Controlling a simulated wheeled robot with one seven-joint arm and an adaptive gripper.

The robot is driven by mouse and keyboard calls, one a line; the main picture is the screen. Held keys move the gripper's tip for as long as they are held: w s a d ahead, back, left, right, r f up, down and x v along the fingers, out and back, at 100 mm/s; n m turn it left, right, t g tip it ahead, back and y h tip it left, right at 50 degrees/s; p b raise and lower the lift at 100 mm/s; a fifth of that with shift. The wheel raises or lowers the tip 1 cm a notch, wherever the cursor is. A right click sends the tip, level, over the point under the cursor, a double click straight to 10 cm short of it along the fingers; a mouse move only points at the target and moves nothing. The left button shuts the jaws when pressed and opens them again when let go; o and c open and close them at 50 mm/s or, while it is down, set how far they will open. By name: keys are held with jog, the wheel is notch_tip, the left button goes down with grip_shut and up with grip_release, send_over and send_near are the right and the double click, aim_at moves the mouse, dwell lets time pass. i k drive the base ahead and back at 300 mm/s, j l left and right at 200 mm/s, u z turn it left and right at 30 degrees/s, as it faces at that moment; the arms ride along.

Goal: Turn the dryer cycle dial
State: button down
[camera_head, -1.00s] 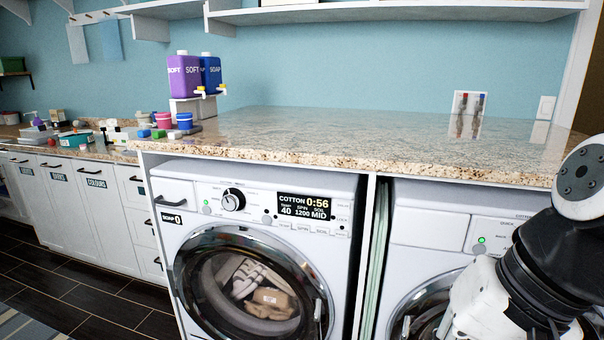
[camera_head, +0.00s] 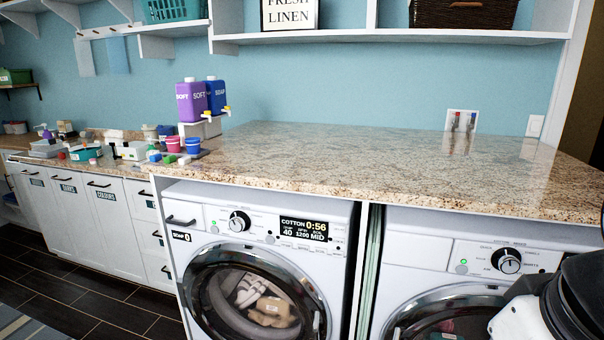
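Two white front-loading machines stand under the granite counter. The right machine (camera_head: 417,251) has a cycle dial (camera_head: 508,260) with a green light (camera_head: 462,262) to its left; I cannot read its labels well enough to tell what machine it is. The left machine (camera_head: 189,215) has a dial (camera_head: 240,221) and a display (camera_head: 304,229) reading COTTON 0:56. Laundry (camera_head: 262,305) shows through its round door. Part of my arm is at the lower right, in front of the right machine's lower right part. My gripper is not in view.
The granite counter (camera_head: 380,165) above the machines is mostly clear and its front edge overhangs them. Purple (camera_head: 191,102) and blue (camera_head: 217,98) bottles stand at its left end with small cups. White cabinets (camera_head: 100,215) line the left. Shelves hang above.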

aim_at(512, 258)
jog(key=z, duration=0.75)
jog(key=k+j+z, duration=0.1)
jog(key=j+z, duration=0.2)
jog(key=k+j+z, duration=0.1)
jog(key=j+z, duration=0.2)
jog(key=k+j+z, duration=0.15)
jog(key=j+z, duration=0.15)
